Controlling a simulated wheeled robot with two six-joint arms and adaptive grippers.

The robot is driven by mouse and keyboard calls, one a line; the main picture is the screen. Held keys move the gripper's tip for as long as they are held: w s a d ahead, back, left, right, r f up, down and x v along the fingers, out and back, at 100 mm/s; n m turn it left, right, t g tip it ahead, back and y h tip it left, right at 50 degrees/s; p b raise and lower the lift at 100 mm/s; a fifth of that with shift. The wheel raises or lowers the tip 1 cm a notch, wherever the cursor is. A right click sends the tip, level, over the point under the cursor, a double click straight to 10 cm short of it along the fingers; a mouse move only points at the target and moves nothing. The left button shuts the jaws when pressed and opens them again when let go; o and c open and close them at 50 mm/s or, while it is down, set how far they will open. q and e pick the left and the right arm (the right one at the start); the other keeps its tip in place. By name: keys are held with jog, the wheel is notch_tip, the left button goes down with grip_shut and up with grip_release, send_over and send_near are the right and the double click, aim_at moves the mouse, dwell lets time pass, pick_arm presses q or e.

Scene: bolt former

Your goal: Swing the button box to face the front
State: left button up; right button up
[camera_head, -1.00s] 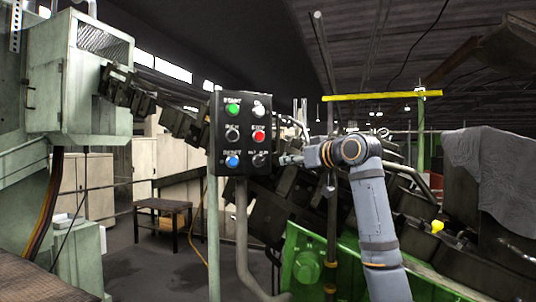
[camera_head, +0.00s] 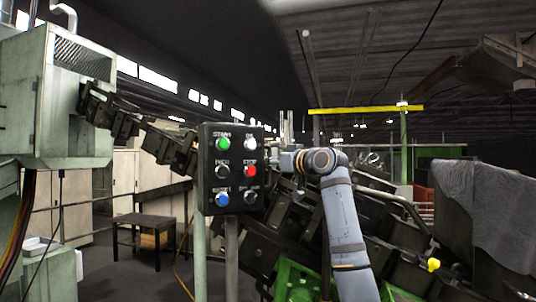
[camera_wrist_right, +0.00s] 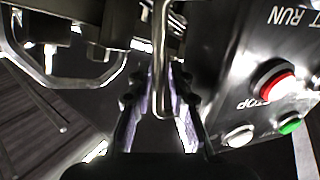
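The black button box (camera_head: 231,170) stands on posts left of centre in the head view, its panel of coloured buttons turned mostly towards me. Its left side shows as a thin strip. My right gripper (camera_head: 283,160) is at the box's right edge, partly hidden there. In the right wrist view the box (camera_wrist_right: 225,75) fills the right side, with its red STOP button nearest. A bent metal handle (camera_wrist_right: 160,45) runs between the fingers of my right gripper (camera_wrist_right: 163,75), which look closed around it. My left gripper is not in view.
A pale green machine cabinet (camera_head: 50,100) stands at the left. A dark small table (camera_head: 145,222) is behind it. Dark machinery and a green part (camera_head: 297,280) lie behind my right arm. A grey cloth (camera_head: 492,195) hangs at the right.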

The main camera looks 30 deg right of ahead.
jog(key=shift+s+d+r, duration=0.1)
jog(key=shift+s, duration=0.15)
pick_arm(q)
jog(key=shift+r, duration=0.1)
pick_arm(e)
grip_shut()
jog(key=shift+w, duration=0.1)
